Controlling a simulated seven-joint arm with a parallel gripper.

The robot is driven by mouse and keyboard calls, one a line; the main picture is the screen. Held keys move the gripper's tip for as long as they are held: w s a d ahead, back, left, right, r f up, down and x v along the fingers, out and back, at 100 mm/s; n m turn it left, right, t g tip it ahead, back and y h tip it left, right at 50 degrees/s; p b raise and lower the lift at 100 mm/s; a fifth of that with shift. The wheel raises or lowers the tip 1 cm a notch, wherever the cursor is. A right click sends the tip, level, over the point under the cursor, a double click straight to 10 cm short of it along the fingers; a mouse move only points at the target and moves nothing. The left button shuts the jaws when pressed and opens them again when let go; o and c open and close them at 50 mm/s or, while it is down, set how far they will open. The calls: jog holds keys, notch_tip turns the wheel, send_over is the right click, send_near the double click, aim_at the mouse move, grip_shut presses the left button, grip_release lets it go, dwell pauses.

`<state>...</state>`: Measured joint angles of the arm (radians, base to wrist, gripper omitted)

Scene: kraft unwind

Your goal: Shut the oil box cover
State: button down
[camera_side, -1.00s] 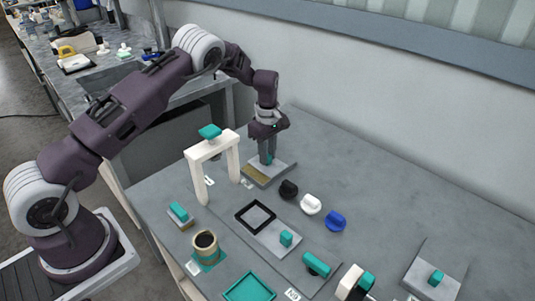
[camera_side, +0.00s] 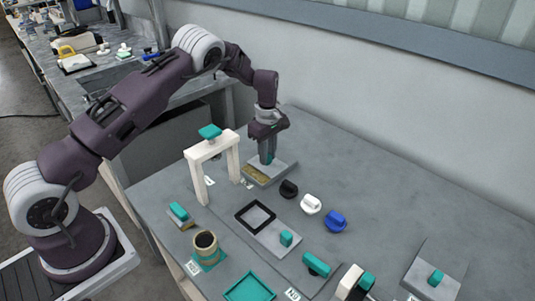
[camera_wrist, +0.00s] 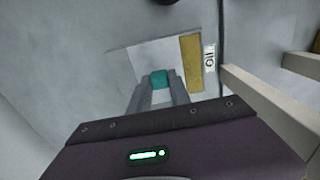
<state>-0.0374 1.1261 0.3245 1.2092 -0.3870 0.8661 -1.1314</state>
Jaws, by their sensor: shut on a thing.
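The oil box (camera_side: 254,176) lies flat at the far side of the table, behind the white arch. Its grey cover (camera_wrist: 150,55) lies over most of it. A yellow-brown strip of the box (camera_wrist: 192,62) is uncovered on the side by the "Oil" label (camera_wrist: 209,58). My gripper (camera_side: 268,160) points down at the cover and is shut on its teal handle (camera_wrist: 159,79). Between the fingers, only part of the handle shows.
The white arch (camera_side: 193,154) with a teal top stands close to the left of my gripper. Black (camera_side: 288,189), white (camera_side: 311,204) and blue (camera_side: 335,221) knobs sit to the right. A black-framed plate (camera_side: 268,236) and a cup (camera_side: 205,247) are nearer. The table at the back right is clear.

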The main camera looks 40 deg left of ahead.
dwell(0.3)
jog(key=shift+s, duration=2)
jog(key=c, duration=1.2)
grip_release()
jog(key=shift+s, duration=0.1)
notch_tip(320, 180, up, 7)
